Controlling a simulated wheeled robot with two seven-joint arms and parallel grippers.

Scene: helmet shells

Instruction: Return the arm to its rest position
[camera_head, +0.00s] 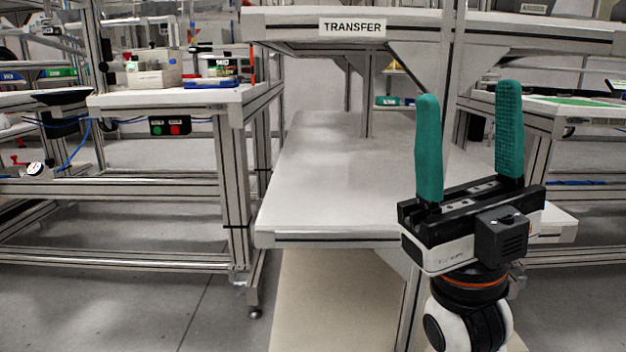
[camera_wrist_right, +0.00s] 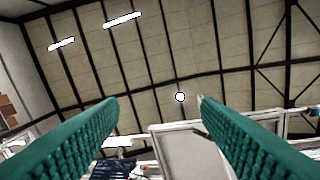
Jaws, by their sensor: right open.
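My right gripper (camera_head: 468,135) is raised at the right of the head view, its two green fingers pointing up and spread wide apart. Nothing is between the fingers. In the right wrist view, the same open gripper (camera_wrist_right: 158,100) shows its green ribbed fingers at left and right, with the ceiling beyond them. The gripper appears in front of the transfer shelf unit; I see no contact with it. My left gripper is not in view.
The shelf under the TRANSFER sign (camera_head: 352,27) has a bare lower white board (camera_head: 330,180). A workbench (camera_head: 170,100) with boxes and a button box (camera_head: 169,125) stands at left. Another bench with a green mat (camera_head: 580,101) is at right. Grey floor is clear at lower left.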

